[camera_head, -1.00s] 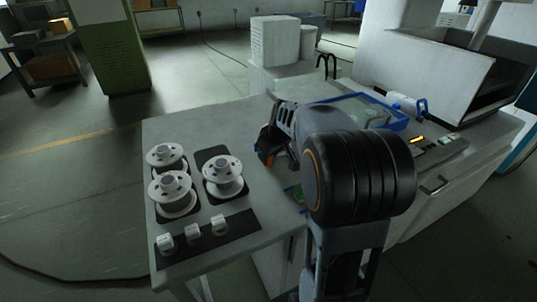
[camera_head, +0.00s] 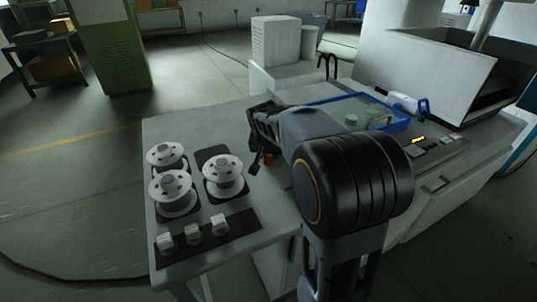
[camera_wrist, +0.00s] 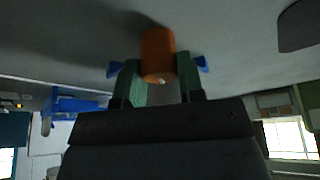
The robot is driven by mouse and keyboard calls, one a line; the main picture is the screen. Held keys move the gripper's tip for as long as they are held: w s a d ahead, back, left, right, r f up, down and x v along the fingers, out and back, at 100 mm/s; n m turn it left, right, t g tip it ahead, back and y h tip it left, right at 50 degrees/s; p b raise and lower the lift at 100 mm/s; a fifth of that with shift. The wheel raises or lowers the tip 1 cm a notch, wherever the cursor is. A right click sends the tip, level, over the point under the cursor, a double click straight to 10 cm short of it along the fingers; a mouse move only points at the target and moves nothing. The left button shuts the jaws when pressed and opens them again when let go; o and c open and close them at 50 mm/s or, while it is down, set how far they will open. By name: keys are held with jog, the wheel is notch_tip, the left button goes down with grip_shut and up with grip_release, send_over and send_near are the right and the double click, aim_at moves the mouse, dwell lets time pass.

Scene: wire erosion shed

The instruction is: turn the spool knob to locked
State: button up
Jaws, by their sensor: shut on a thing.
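An orange cylinder (camera_wrist: 158,54), which looks like the spool knob, stands out from a grey surface in the wrist view. My gripper (camera_wrist: 160,72) has its green, blue-tipped fingers on either side of it and is shut on it. My wrist and arm hide much of that spot. I cannot make out any locked mark or pointer on the cylinder.
White spools (camera_head: 223,170) stand on dark pads at the table's left. Small white blocks (camera_head: 192,234) sit on a dark strip in front of them. A blue-rimmed tray (camera_head: 398,124) and a white machine (camera_head: 440,75) are at the right. The grey tabletop (camera_head: 200,122) is bare behind the spools.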

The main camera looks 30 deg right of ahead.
jog(key=shift+m+g+h+b, duration=0.3)
jog(key=shift+m+b, duration=0.1)
jog(key=shift+m, duration=0.7)
jog(key=o, duration=0.6)
jog(key=shift+a, duration=0.1)
jog(key=shift+o, duration=0.2)
jog(key=p+v, duration=0.1)
jog(key=v, duration=1.2)
jog(key=shift+r, duration=0.4)
jog(key=shift+a, duration=0.15)
